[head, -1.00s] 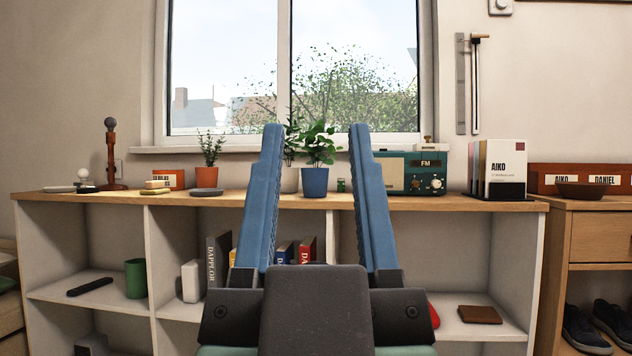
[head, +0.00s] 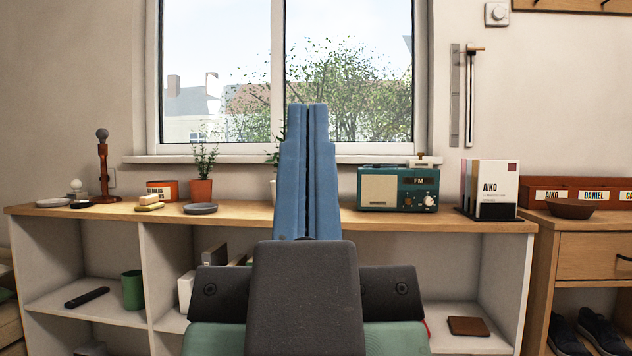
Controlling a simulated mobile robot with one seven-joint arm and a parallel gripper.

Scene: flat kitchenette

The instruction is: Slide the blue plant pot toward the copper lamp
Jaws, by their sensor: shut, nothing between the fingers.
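My gripper (head: 307,106) is in the middle of the head view, pointing away from me. Its two long blue fingers are shut together with nothing between them. They stand in front of the spot where the blue plant pot was seen, and that pot is hidden now. A copper lamp (head: 103,170) with a grey bulb stands upright at the left end of the wooden shelf top (head: 400,220). I cannot tell how far the fingertips are from the hidden pot.
Between the lamp and my gripper stand an orange box (head: 161,190), a potted plant in a terracotta pot (head: 201,191), a yellow block (head: 149,202) and a grey dish (head: 200,208). A teal radio (head: 397,188) stands right of my gripper. A window is behind.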

